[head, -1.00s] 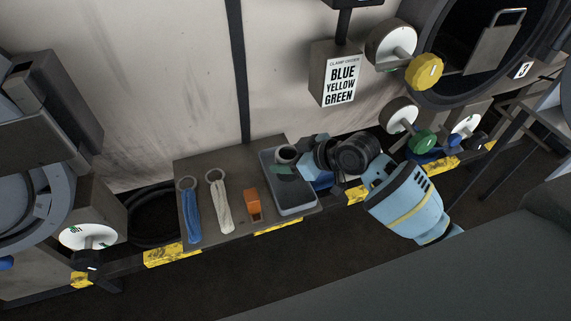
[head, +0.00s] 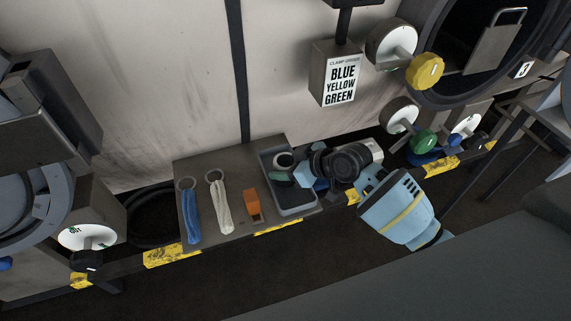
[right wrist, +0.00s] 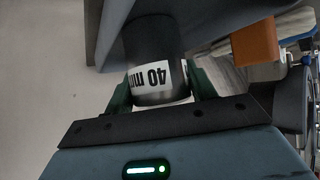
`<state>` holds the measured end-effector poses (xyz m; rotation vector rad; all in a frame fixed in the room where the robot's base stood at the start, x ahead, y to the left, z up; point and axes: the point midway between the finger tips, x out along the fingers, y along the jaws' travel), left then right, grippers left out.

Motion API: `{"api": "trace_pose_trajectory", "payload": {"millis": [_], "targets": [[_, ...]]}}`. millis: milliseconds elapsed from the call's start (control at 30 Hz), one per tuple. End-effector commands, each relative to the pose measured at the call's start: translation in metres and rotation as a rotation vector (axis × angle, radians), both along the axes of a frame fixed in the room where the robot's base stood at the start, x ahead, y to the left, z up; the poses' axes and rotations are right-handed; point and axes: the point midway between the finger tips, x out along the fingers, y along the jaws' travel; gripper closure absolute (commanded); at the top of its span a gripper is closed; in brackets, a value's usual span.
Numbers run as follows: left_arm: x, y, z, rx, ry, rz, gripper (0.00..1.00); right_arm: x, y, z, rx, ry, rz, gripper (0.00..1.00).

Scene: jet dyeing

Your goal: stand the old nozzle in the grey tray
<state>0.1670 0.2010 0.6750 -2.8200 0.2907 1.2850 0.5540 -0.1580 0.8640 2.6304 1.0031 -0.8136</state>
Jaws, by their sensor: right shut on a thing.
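The old nozzle is a dark grey cylinder (right wrist: 155,60) with a white "40 mm" label in the right wrist view. My right gripper (right wrist: 160,92) is shut on it, with green fingertips on either side of the label. In the head view the nozzle's round open top (head: 284,160) shows at the far end of the grey tray (head: 298,211). My right gripper (head: 281,178) reaches over the tray from the right. The nozzle looks near upright; whether its base touches the tray floor is hidden. My left gripper is not in view.
On the same bench, left of the tray, lie an orange block (head: 253,204), a white strap with a ring (head: 221,206) and a blue one (head: 190,212). A clamp order sign (head: 340,80) and several coloured-knob valves stand behind and to the right.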

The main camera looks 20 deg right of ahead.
Motion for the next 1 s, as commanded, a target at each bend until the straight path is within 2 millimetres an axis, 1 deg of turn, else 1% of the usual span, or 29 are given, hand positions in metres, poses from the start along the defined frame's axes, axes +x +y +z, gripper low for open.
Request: {"api": "trace_pose_trajectory", "payload": {"millis": [33,67,200,467,567,633,767,1000], "targets": [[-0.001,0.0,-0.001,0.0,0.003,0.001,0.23,0.0,0.0,-0.001,0.001,-0.001,0.0,0.81],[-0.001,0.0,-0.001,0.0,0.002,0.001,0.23,0.0,0.0,-0.002,-0.001,0.001,0.0,0.42],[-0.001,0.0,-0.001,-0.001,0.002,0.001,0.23,0.0,0.0,-0.002,-0.001,0.001,0.0,0.23],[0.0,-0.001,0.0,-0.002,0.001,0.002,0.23,0.0,0.0,-0.002,-0.001,0.001,0.0,0.23],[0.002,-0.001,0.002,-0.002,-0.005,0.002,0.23,0.0,0.0,0.003,-0.001,-0.001,0.001,0.23],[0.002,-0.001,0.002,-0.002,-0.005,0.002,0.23,-0.004,-0.005,0.005,-0.002,-0.001,-0.001,0.23],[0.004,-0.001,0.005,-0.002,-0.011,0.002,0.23,-0.016,-0.015,0.016,-0.004,-0.002,0.001,0.23],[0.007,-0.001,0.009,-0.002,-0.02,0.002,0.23,-0.046,-0.042,0.044,-0.004,-0.002,0.001,0.23]]}}
